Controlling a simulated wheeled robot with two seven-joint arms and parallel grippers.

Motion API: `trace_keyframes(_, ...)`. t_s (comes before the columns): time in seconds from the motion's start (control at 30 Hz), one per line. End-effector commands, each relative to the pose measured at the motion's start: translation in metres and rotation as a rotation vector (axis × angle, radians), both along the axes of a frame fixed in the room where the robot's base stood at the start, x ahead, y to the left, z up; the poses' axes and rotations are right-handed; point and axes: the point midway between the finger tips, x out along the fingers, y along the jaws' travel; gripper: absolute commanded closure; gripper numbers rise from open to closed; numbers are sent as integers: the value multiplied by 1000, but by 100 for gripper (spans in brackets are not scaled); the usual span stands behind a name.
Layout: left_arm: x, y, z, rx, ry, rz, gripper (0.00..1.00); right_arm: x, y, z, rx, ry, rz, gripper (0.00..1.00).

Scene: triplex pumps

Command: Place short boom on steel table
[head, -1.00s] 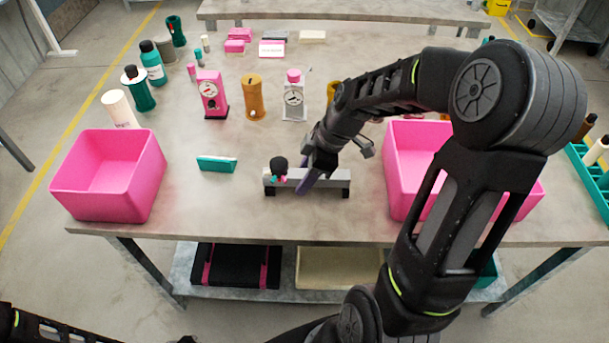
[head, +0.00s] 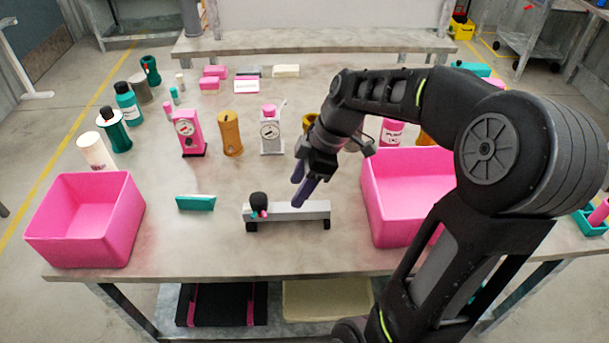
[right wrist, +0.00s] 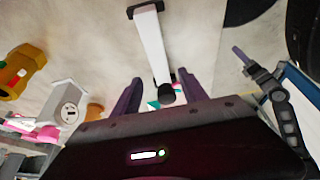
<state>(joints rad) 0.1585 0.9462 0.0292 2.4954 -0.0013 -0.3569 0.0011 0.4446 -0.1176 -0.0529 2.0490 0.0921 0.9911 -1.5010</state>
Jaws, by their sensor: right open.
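A grey bar with black feet, which looks like the short boom (head: 305,211), rests level on the steel table (head: 215,248) near its front edge. A black knob with small pink and teal parts sits at its left end. My right gripper (head: 303,192) is open and empty, just above the bar in the head view. The bar also shows beyond its spread purple fingers (right wrist: 156,95) in the right wrist view (right wrist: 150,42). What looks like my left gripper (right wrist: 245,62) shows at the right of the wrist view, its jaw state unclear.
A pink bin (head: 85,235) stands left of the bar and another pink bin (head: 400,215) close to its right, partly behind my arm. A teal block (head: 196,203) lies left of the bar. Gauge units and bottles stand farther back. The front strip of table is clear.

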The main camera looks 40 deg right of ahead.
Motion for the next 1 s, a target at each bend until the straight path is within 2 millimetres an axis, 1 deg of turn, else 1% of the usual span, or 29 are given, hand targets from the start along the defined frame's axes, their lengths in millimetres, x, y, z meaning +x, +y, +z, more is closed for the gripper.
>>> trace_keyframes(0.03,0,0,0,0,0,0,72,-1,-3,8,-2,-4,-1,49)
trace_keyframes(0.1,0,0,-1,0,0,0,72,-3,-6,18,-1,-3,0,49)
trace_keyframes(0.23,0,0,-1,0,0,0,72,-6,-8,27,1,-1,1,49)
trace_keyframes(0.87,0,0,-1,0,0,0,72,-7,-9,28,0,0,1,49)
trace_keyframes(1.0,0,0,5,0,1,0,72,-7,-9,34,0,0,1,49)
